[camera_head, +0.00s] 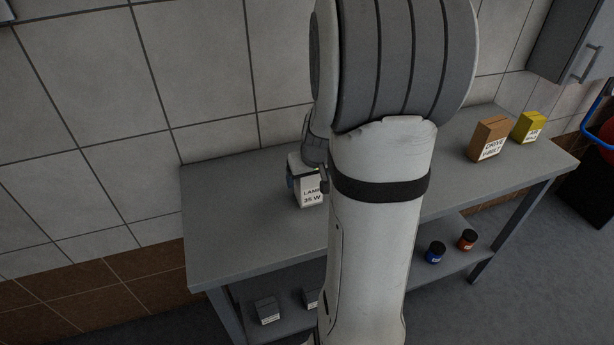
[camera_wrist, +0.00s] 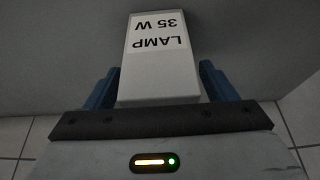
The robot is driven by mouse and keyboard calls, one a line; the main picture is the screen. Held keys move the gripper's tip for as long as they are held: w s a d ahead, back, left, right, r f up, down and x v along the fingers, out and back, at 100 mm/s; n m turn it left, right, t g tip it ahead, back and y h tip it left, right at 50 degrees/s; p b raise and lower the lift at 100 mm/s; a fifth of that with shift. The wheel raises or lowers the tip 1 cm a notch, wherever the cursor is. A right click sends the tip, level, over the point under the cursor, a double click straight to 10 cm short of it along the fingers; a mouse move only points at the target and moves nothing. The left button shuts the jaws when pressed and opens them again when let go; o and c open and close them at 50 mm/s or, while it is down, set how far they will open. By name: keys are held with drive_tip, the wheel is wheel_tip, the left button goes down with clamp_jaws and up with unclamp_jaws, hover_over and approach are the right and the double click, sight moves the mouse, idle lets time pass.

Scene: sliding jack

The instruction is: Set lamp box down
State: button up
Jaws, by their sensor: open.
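The lamp box (camera_head: 309,192) is a small white box labelled "LAMP 35 W". In the head view it stands upright on the grey table (camera_head: 235,200), left of my arm, and its right side is partly hidden. My gripper (camera_head: 307,180) is at the box, with a finger on either side of it. In the wrist view the lamp box (camera_wrist: 160,60) lies between the two blue fingers of my gripper (camera_wrist: 160,88). The jaws are open, with narrow gaps showing beside the box.
A brown box (camera_head: 488,140) and a yellow box (camera_head: 528,127) stand at the table's right end. The tabletop left of the lamp box is clear.

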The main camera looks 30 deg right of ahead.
drive_tip(key=shift+s+r, duration=0.1)
drive_tip(key=shift+r, duration=0.4)
drive_tip(key=d+v, duration=0.1)
drive_tip(key=v, duration=0.9)
drive_tip(key=s+a+n+g, duration=0.1)
drive_tip(key=s+a, duration=0.5)
drive_tip(key=a, duration=0.3)
drive_tip(key=s+a+n+y, duration=0.1)
drive_tip(key=s+a, duration=0.5)
drive_tip(key=a, duration=0.2)
drive_tip(key=shift+s+a+g+p, duration=0.25)
drive_tip(key=shift+a+g+p, duration=0.15)
drive_tip(key=shift+f, duration=0.1)
drive_tip(key=shift+c, duration=0.2)
